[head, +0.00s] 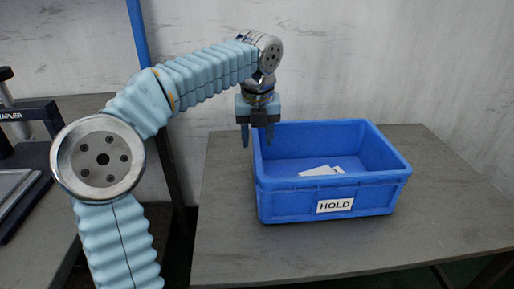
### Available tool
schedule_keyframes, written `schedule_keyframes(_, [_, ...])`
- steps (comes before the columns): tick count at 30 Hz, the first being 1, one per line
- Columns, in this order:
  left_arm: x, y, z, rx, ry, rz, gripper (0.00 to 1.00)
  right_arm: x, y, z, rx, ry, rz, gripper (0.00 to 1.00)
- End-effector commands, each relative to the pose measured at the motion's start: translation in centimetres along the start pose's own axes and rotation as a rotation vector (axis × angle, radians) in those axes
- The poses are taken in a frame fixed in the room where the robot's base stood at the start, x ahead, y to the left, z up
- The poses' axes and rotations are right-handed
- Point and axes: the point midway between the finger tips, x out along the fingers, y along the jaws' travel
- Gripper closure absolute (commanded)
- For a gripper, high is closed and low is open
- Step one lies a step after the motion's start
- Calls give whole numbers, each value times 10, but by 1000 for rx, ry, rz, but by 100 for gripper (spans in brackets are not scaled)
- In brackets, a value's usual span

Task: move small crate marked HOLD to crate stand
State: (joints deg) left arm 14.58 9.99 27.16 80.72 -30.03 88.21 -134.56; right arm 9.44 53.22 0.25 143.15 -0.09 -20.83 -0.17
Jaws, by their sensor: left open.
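A blue crate (285,208) with a white HOLD label on its front sits on a grey table. Some white flat pieces (321,171) lie inside it. My left gripper (257,143) points down at the crate's back left corner, open and empty. Its fingers overlap the left rim in the picture; I cannot tell whether they touch it. My right gripper is not in view. I cannot tell whether the grey table (226,235) is the crate stand.
Another table stands at the left with a device marked STAPLER (14,116) on it. A blue post (138,35) rises behind my left arm. A pale wall (430,60) is behind the table. The tabletop is clear to the right and in front of the crate.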

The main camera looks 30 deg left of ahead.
Motion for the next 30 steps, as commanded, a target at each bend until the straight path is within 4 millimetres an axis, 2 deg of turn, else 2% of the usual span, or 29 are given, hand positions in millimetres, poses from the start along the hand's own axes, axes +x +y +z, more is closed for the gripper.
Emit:
schedule_keyframes(1, [-15, -1, 1, 1, -2, -2, 53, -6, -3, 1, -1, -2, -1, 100])
schedule_keyframes(3, [-27, -1, 0, 1, -1, -1, 53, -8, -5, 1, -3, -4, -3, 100])
schedule_keyframes(9, [-47, 0, 0, 2, 0, 0, 53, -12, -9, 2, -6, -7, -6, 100])
schedule_keyframes(30, [-48, 0, 0, 1, 1, 1, 53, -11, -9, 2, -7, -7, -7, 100])
